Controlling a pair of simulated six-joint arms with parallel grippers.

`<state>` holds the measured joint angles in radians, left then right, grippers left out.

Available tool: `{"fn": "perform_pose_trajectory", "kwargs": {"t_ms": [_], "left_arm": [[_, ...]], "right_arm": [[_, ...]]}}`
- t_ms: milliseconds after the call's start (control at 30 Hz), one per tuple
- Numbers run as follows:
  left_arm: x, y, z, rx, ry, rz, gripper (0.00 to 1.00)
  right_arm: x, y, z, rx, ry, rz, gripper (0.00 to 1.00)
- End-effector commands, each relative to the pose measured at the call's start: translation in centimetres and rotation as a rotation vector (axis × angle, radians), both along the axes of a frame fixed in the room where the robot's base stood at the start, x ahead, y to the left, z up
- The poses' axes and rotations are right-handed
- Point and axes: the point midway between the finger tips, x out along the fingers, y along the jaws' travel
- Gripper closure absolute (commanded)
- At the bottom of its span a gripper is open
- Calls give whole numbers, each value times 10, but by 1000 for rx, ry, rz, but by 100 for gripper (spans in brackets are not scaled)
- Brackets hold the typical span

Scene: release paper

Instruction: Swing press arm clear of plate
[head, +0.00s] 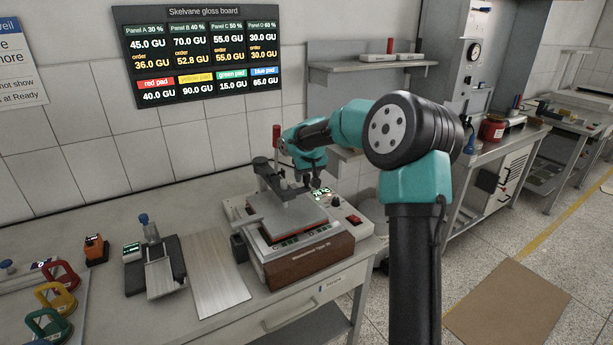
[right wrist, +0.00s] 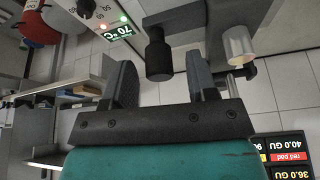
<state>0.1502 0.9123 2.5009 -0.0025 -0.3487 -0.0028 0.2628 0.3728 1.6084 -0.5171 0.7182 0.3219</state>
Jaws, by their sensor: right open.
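The press (head: 300,240) stands on the bench, with a brown base, a light flat plate (head: 285,214) and a dark press arm (head: 268,178) over the plate. A red-topped lever (head: 277,138) rises behind it. My right gripper (head: 314,184) is above the back right of the plate. In the right wrist view, my right gripper (right wrist: 160,78) is open, with a black knob (right wrist: 158,56) on the dark press arm (right wrist: 205,12) between its fingers. I cannot tell whether the fingers touch the knob. My left gripper is out of view.
A green-lit 70 °C display (right wrist: 118,28) is close by the fingers. A metal sheet (head: 217,272), a dark fixture (head: 155,268) and an orange device (head: 96,248) lie left of the press. Coloured pad holders (head: 57,298) are at far left. A shelf (head: 372,66) is behind.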

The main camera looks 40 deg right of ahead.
Motion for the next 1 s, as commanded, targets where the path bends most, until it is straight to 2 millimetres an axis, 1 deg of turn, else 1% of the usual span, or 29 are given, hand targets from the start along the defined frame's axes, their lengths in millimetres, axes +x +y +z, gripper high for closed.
{"fn": "perform_pose_trajectory", "kwargs": {"t_ms": [100,367,900,933,1000], "left_arm": [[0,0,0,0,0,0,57],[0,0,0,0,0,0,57],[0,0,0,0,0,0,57],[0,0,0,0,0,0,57],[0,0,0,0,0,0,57]], "right_arm": [[2,-1,-5,0,1,0,47],[2,-1,-6,0,0,1,47],[2,-1,-6,0,0,1,98],[2,-1,-6,0,0,1,100],[2,-1,-6,0,0,1,100]]}}
